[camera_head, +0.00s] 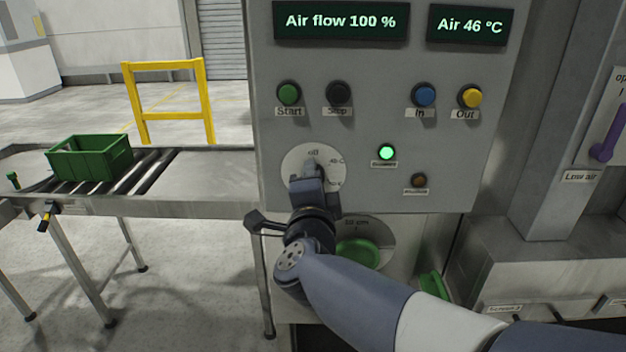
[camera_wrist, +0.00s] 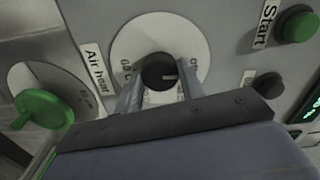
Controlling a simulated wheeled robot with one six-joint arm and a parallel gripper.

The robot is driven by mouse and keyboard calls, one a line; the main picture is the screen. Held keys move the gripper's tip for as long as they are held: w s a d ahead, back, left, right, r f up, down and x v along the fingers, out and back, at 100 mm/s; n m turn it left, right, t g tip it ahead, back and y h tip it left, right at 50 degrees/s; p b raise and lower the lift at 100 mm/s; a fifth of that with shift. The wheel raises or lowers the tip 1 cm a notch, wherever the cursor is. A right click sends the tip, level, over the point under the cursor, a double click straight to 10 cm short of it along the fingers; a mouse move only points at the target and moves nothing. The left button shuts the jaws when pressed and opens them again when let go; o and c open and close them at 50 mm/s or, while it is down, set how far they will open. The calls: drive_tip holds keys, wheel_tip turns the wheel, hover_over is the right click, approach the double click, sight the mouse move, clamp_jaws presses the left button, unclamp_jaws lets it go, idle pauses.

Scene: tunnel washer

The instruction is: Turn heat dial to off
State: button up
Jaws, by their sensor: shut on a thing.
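The heat dial is a dark round knob (camera_wrist: 158,72) on a white scale disc (camera_head: 293,160) low on the left of the grey panel. The scale reads "off" at its top, with temperature marks to the right in the head view. A label beside the disc reads "Air heat" (camera_wrist: 95,75) in the wrist view. My gripper (camera_wrist: 160,90) is shut on the knob, with one finger on either side of it. In the head view my gripper (camera_head: 312,172) hides the knob and the lower part of the disc. I cannot tell exactly which mark the knob points to.
Start (camera_head: 289,94) and Stop (camera_head: 339,93) buttons sit above the dial. A lit green lamp (camera_head: 386,153) is to its right. Below is a green dial (camera_head: 357,254), partly behind my arm. Displays read "Air flow 100 %" and "Air 46 °C". A green crate (camera_head: 90,160) stands on rollers at left.

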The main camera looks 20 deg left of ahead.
idle(0.4)
drive_tip(key=o, duration=1)
drive_tip(key=b+v, duration=0.2)
drive_tip(key=v, duration=0.9)
drive_tip(key=shift+w, duration=0.1)
drive_tip(key=p+x, duration=0.2)
drive_tip(key=x, duration=0.8)
drive_tip(key=shift+w+a, duration=0.15)
drive_tip(key=shift+w, duration=0.25)
